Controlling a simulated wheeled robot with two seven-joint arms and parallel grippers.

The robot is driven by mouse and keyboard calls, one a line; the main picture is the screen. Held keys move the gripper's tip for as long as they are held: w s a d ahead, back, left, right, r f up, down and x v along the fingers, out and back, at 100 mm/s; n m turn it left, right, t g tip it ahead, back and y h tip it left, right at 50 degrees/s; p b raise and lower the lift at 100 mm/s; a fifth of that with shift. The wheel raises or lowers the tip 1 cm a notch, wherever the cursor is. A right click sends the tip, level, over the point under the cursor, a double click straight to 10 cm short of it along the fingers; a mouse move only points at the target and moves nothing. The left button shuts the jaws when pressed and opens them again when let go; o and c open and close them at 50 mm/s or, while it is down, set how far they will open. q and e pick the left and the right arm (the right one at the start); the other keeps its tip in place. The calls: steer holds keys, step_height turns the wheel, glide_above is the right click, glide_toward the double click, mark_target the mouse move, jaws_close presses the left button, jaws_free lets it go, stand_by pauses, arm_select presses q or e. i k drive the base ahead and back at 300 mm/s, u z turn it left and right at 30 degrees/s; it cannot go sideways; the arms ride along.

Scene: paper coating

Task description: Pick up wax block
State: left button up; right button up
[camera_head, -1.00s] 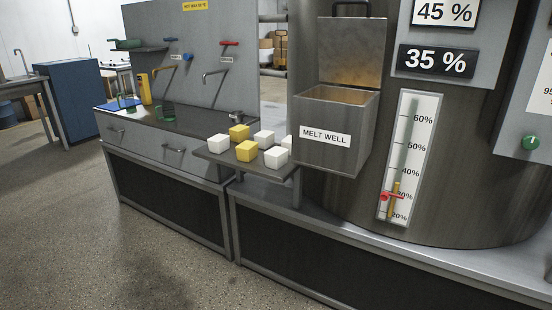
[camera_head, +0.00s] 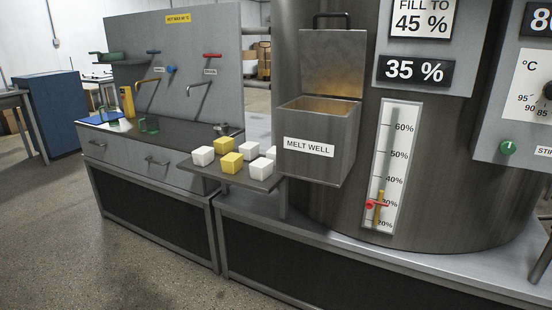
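Several white and yellow wax blocks sit on a small dark tray shelf (camera_head: 234,178) left of the melt well. One yellow block (camera_head: 231,163) is at the front, with a second yellow block (camera_head: 222,145) behind it. A white block (camera_head: 203,156) is at the left, another white block (camera_head: 259,169) at the front right and one more white block (camera_head: 248,149) at the back. The melt well (camera_head: 318,140) is a grey metal box with its lid (camera_head: 331,64) raised. Neither of my grippers is in view.
A large metal tank with a level gauge (camera_head: 391,165) stands behind and right of the melt well. A sign (camera_head: 416,71) reads 35 %. A counter with taps (camera_head: 160,140) is at the left. The floor (camera_head: 60,230) at the front left is clear.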

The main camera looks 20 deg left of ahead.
mark_target(261, 169)
steer(key=u, duration=0.85)
steer(key=k, duration=1.1)
steer(key=u, duration=1.5)
steer(key=i, duration=3.4)
steer(key=z, duration=1.05)
steer(key=i, duration=1.2)
steer(key=z, duration=1.35)
